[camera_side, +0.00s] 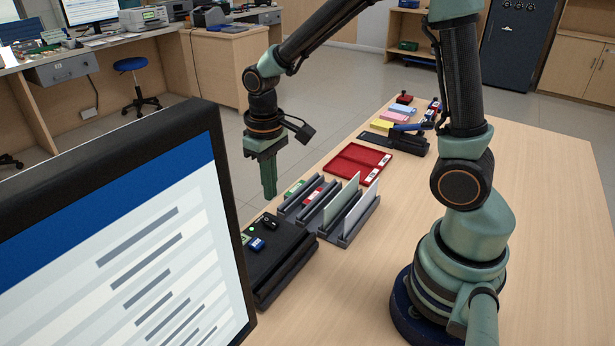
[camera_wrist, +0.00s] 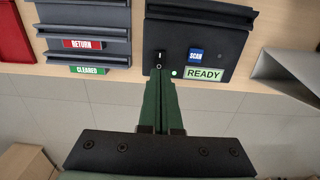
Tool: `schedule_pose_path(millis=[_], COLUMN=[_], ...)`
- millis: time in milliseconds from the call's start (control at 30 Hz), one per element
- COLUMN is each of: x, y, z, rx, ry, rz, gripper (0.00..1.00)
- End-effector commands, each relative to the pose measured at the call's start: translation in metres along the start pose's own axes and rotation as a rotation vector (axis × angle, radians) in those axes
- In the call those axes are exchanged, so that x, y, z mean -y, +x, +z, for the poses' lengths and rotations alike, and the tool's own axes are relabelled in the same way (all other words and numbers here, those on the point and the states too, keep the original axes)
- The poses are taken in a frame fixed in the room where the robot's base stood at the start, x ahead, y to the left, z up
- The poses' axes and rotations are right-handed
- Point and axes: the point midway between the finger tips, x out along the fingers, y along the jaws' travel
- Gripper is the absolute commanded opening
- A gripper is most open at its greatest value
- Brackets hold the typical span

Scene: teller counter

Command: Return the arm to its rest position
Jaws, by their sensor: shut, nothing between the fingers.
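My gripper (camera_side: 268,192) hangs pointing down above the far edge of the black scanner device (camera_side: 262,278), near the slotted rack. Its green fingers are together with nothing between them. In the wrist view my gripper (camera_wrist: 160,76) shows its shut fingertips near the black rocker switch (camera_wrist: 159,57) on the device; whether they touch it I cannot tell. The device carries a blue SCAN button (camera_wrist: 196,56) and a lit green light beside a READY label (camera_wrist: 204,74). My arm reaches out from its base, with the forearm raised.
A grey slotted rack (camera_side: 340,236) holds upright cards beside the device. A red tray (camera_side: 357,161) lies behind it, with a black stapler-like tool (camera_side: 400,140) and colored pads beyond. A large monitor (camera_side: 130,240) stands at the left front. The counter's right side is clear.

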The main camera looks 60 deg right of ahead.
Motion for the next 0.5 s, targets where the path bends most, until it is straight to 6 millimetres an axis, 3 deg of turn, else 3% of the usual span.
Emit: schedule_pose_path(millis=[167,500], x=[-0.001,-0.010], y=[-0.012,-0.082], z=[0.002,0.030], rx=[-0.030,-0.243], ry=[0.000,0.001], rz=[-0.001,-0.006], gripper=[0.00,0.00])
